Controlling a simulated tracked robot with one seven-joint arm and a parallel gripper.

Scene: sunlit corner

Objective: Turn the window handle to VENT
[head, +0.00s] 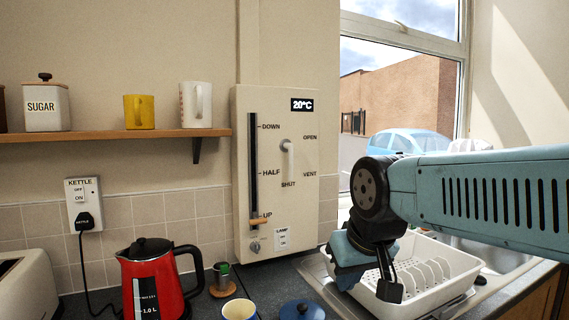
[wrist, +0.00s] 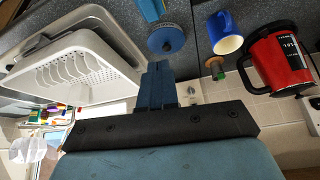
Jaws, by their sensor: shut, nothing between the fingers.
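The window handle (head: 288,157) is a white lever on the beige wall panel (head: 266,215). It hangs down from its pivot towards the word SHUT. OPEN is printed at its upper right and VENT at its lower right. My gripper (head: 347,275) is below and right of the panel in the head view, over the sink side and apart from the handle. In the wrist view its two blue fingers (wrist: 158,85) are together with nothing between them. I cannot make out the handle in the wrist view.
The panel also bears a slider (head: 264,221) near UP, a lamp switch (head: 281,238) and a 20°C display (head: 302,105). A white dish rack (head: 440,262) stands beneath my arm. A red kettle (head: 150,280), blue mug (wrist: 225,32) and blue round lid (wrist: 165,39) stand on the counter.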

